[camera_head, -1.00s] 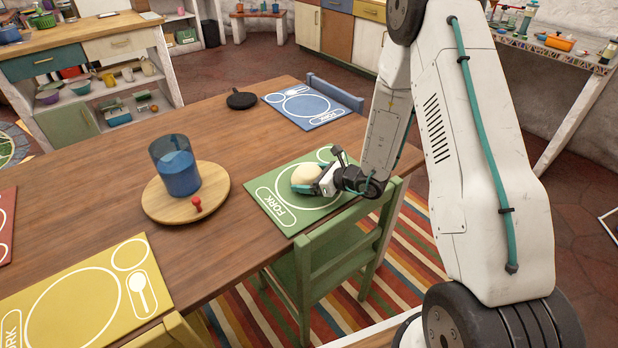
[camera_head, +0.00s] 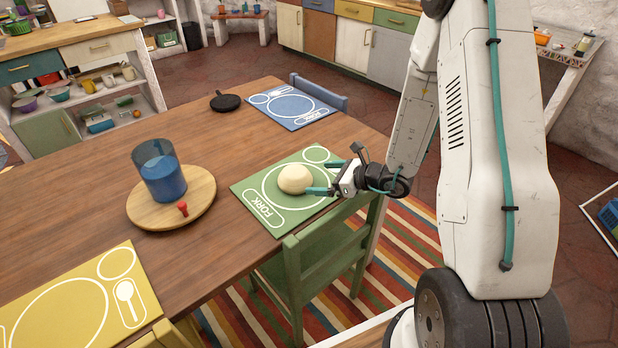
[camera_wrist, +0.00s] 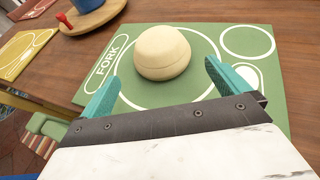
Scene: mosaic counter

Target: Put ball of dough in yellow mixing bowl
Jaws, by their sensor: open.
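The ball of dough (camera_head: 294,179) is pale and rounded. It rests on the green placemat (camera_head: 264,205) at the table's right edge, inside the printed plate circle. My gripper (camera_head: 320,177) is open and empty just right of the dough, its teal fingers pointing towards it. In the wrist view the dough (camera_wrist: 162,52) lies ahead of the spread fingers (camera_wrist: 161,74), with a gap on both sides and no visible contact. I cannot make out a yellow mixing bowl in either view.
A round wooden board (camera_head: 201,206) holds a blue-filled glass (camera_head: 160,172) and a small red object (camera_head: 183,209). A green chair (camera_head: 318,249) stands against the table below my gripper. A black pan (camera_head: 226,102) lies farther back. A shelved counter (camera_head: 88,38) stands at back left.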

